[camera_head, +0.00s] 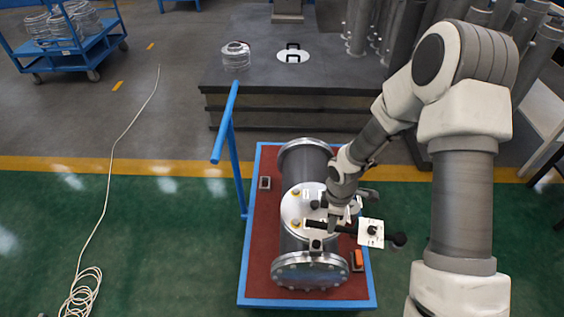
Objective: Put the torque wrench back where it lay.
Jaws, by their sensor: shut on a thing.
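The torque wrench (319,224) appears as a dark bar across the upper side of the flanged shell (294,243). My gripper (335,222) reaches down from the right and is shut on the wrench, its jaws small and partly hidden by the wrist. A white square plate with a black knob (371,232) shows just right of the gripper, with a dark round end (399,240) beyond it. I cannot tell whether these belong to the wrench. Whether the wrench touches the shell is also unclear.
The shell lies on a red-topped trolley (258,260) with a blue rim and blue handle (225,125). An orange item (358,259) and a small framed block (265,183) are on the trolley. A dark bench (225,78) stands behind. Green floor (180,250) at left is open.

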